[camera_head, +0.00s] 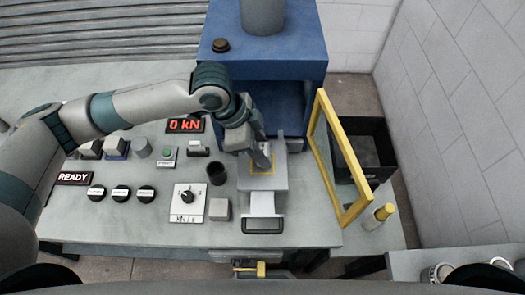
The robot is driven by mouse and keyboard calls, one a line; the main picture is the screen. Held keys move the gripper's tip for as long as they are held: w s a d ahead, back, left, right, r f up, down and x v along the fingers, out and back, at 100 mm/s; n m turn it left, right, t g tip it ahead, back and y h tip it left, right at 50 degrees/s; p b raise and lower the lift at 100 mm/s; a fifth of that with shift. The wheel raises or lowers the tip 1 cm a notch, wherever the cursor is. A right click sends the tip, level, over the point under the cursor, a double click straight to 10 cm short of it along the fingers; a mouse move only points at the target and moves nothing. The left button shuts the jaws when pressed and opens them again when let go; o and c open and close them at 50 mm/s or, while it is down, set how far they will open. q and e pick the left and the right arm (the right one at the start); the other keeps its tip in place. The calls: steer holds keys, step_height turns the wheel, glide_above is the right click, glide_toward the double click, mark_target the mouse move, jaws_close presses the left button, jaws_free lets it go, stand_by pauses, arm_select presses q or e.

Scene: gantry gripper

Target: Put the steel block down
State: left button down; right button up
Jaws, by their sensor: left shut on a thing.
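My left gripper (262,158) reaches in from the left and points down over the grey platform (279,182) in front of the blue press. It is shut on the steel block, which is small and mostly hidden by the fingers. A yellow square outline shows on the platform around the fingertips. I cannot tell whether the block touches the platform. My right gripper is not in view.
The blue press (300,62) stands behind the platform. A yellow-framed guard (352,178) stands open at the right, beside a black bin (378,138). A grey cube (219,209), a dark cup (216,173) and a knob panel (189,202) lie left of the platform.

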arm_select(q)
steer(key=shift+f, duration=0.95)
steer(key=shift+f, duration=0.15)
steer(key=c, duration=1.2)
jaws_free()
steer(key=b+v, duration=0.2)
steer(key=v, duration=1)
